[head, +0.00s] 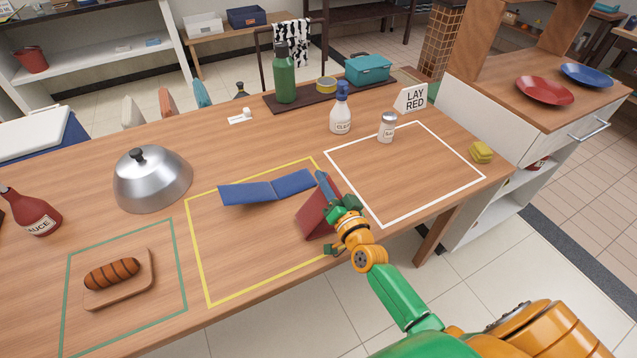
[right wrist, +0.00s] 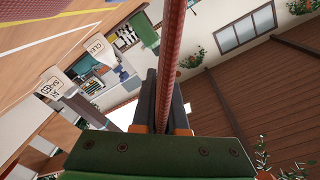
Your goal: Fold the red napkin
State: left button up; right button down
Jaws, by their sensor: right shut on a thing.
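The red napkin (head: 312,214) is inside the right part of the yellow outline on the wooden table, partly raised and tilted. My right gripper (head: 326,186) is shut on its edge. In the right wrist view the red napkin (right wrist: 174,45) shows edge-on as a narrow strip between the fingers (right wrist: 165,98). The gripper and wrist hide part of the napkin in the head view. A blue napkin (head: 268,188) lies to its left, with a crease across its middle and its ends tilted up. My left gripper is not in view.
A white outline (head: 408,224) to the right is mostly bare, with a salt shaker (head: 387,128) and spray bottle (head: 341,110) at its far edge. A metal dome (head: 152,180), a sausage on a board (head: 120,280) and a sauce bottle (head: 32,212) stand left.

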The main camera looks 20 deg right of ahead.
jog(key=shift+d+f+m+b, duration=0.4)
jog(key=shift+d+f+m, duration=0.1)
jog(key=shift+f, duration=0.05)
jog(key=shift+d+f+b, duration=0.3)
jog(key=shift+d+b, duration=0.05)
jog(key=shift+d+f, duration=0.1)
jog(key=shift+d, duration=0.05)
jog(key=c, duration=0.9)
grip_release()
jog(key=shift+c, duration=0.2)
jog(key=shift+s, duration=0.1)
jog(key=s, duration=0.7)
